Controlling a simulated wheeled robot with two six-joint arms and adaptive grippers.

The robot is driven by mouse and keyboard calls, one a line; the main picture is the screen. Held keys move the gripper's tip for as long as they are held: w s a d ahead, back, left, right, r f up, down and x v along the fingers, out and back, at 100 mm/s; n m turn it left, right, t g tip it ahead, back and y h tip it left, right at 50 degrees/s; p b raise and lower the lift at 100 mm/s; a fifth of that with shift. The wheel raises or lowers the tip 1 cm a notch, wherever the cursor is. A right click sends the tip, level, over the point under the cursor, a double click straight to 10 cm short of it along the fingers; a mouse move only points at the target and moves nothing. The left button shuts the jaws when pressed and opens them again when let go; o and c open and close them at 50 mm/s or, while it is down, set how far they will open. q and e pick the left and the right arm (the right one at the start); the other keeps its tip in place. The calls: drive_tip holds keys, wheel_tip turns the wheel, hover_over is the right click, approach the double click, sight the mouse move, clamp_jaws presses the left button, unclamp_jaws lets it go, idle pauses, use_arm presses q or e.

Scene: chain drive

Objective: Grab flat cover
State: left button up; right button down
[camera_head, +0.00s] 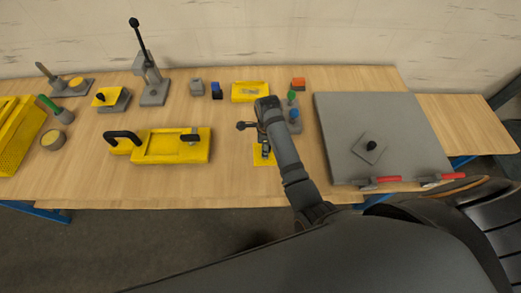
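A grey square plate with a black knob (369,148) lies on a large flat grey board (410,118) at the right of the table. It looks like the flat cover, though I cannot be sure which piece bears that name. My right arm comes in from the bottom right and bends down at the table's middle. Its gripper (265,150) is over a small yellow plate (263,160), well left of the grey board. The gripper is small and partly hidden by the arm, so its finger opening is unclear. My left gripper is not in view.
A yellow fixture with black handles (165,147) lies left of the arm. A yellow tray (250,91) and small coloured blocks stand behind it. Red-handled clamps (388,180) sit at the board's front edge. A lever press (152,85) stands at the back left.

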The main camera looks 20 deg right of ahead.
drive_tip(key=s+d+r, duration=0.5)
drive_tip(key=s+r, duration=0.1)
drive_tip(key=s, duration=0.3)
drive_tip(key=shift+s+d, duration=0.15)
drive_tip(key=shift+s, duration=0.2)
